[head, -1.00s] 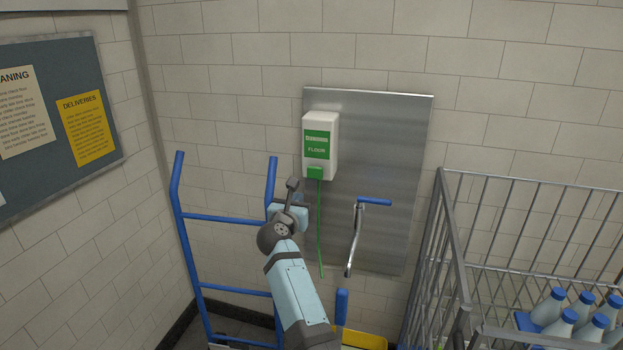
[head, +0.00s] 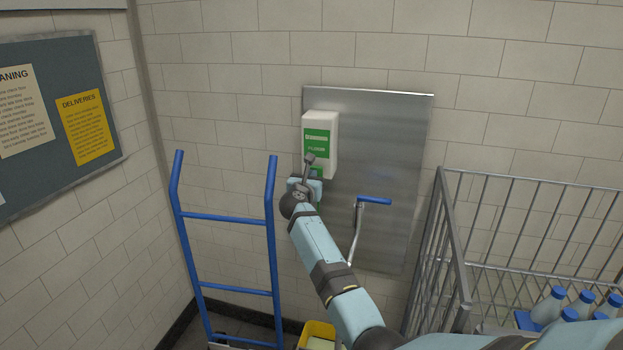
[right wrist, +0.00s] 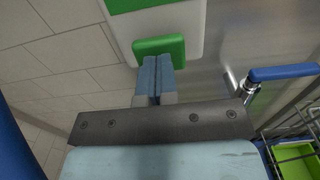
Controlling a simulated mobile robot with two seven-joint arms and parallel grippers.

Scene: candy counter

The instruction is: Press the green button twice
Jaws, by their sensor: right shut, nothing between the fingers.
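The green button (right wrist: 160,46) is a square block low on the front of a white wall dispenser (head: 333,142) with a green label. In the right wrist view the blue fingers of my right gripper (right wrist: 157,62) are shut together and empty. Their tips overlap the button's lower edge; I cannot tell whether they touch it or whether it is pushed in. My left gripper is not in view.
The dispenser hangs on a steel wall panel (head: 385,150). A crank with a blue handle (head: 374,200) sticks out to its right. A blue hand truck (head: 272,225) stands at left. A wire cage (head: 447,240) with bottles is at right. A yellow bucket (head: 318,330) is below.

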